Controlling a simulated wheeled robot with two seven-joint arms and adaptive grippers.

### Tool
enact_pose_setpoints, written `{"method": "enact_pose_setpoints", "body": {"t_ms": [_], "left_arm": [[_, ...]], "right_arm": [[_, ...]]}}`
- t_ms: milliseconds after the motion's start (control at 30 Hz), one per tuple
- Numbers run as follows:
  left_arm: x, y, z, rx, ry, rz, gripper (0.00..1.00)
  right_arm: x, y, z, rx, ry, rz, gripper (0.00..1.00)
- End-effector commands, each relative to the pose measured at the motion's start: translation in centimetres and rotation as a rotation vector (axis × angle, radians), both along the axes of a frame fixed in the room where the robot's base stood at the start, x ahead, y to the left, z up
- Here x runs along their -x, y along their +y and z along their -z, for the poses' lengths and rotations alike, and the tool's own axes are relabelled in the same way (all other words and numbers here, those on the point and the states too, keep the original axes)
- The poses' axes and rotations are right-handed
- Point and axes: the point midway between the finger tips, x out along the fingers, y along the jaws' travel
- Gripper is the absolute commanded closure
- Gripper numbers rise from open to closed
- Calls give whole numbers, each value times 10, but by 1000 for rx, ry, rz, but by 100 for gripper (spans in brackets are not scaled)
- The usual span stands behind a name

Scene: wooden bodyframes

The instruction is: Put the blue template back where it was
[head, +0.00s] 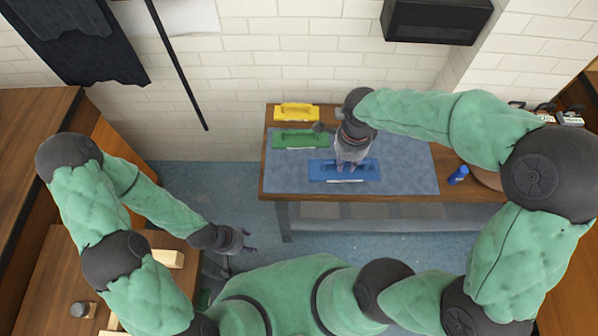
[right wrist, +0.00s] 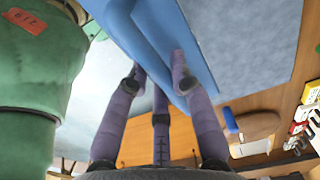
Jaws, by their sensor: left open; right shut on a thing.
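The blue template (head: 328,172) is a flat blue plate with a raised handle, near the front edge of the grey-blue mat (head: 405,165) on the workbench. My right gripper (head: 350,166) is over it and shut on its handle; its fingers hide part of the template. In the right wrist view the template (right wrist: 150,35) lies between the purple fingers of the right gripper (right wrist: 165,75). I cannot tell whether the template touches the mat. My left gripper (head: 248,240) is open and empty, low to the left, away from the bench.
A green template (head: 300,139) lies on the mat's far left, and a yellow template (head: 296,112) lies behind it on the wood. The mat's right half is clear. A wooden table (head: 60,270) is at the left.

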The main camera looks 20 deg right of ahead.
Motion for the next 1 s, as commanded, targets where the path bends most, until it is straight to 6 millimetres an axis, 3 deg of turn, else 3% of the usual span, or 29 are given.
{"method": "enact_pose_setpoints", "body": {"t_ms": [167, 600, 800, 1000], "left_arm": [[0, 0, 2, 0, 0, 0, 45], [0, 0, 17, 0, 0, 0, 45], [0, 0, 25, 0, 0, 0, 45], [0, 0, 27, 0, 0, 0, 45]], "right_arm": [[-6, 9, 4, 0, -2, 35, 100], [-60, 73, 44, 0, 0, 32, 100], [-75, 91, 75, 0, 0, 34, 100], [-84, 100, 87, -1, -4, 35, 100]]}}
